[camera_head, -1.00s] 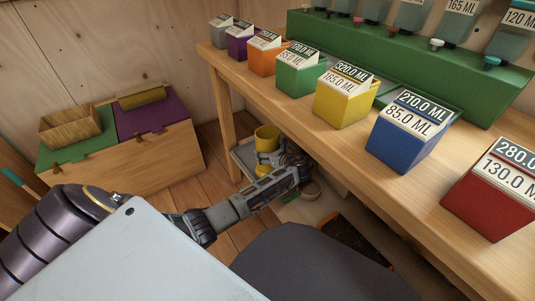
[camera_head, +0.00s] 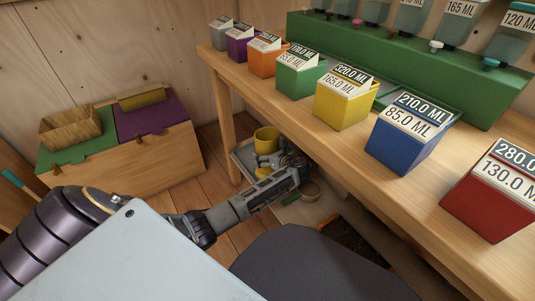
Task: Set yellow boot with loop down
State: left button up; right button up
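The yellow boot (camera_head: 266,142) is upright under the workbench, over a grey shelf or tray (camera_head: 243,160). Its wide top opening shows; its lower part is partly hidden by my gripper, and I cannot make out a loop. My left gripper (camera_head: 292,162) reaches in from the left and is at the boot's right side, touching or very close to it. The fingers are small and dark against the shadow, so I cannot tell whether they are shut on the boot. My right gripper is not in view.
The wooden workbench (camera_head: 400,187) overhangs the boot and carries several coloured, labelled boxes and a green dispenser rack (camera_head: 400,70). A bench leg (camera_head: 222,115) stands left of the boot. A wooden chest (camera_head: 125,160) is at the left.

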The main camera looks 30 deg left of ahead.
pick_arm(q)
jog(key=shift+d, duration=0.1)
jog(key=shift+p+v, duration=0.7)
jog(key=shift+v, duration=0.55)
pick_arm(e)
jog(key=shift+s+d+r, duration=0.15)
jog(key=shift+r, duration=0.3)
pick_arm(q)
jog(key=p+v, duration=0.3)
jog(key=v, duration=0.6)
jog(key=shift+d+p, duration=0.15)
jog(key=shift+p, duration=0.25)
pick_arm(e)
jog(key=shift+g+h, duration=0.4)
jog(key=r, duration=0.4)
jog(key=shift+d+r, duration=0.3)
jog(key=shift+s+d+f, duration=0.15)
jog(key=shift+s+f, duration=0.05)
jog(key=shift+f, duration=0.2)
pick_arm(q)
jog(key=shift+s, duration=0.1)
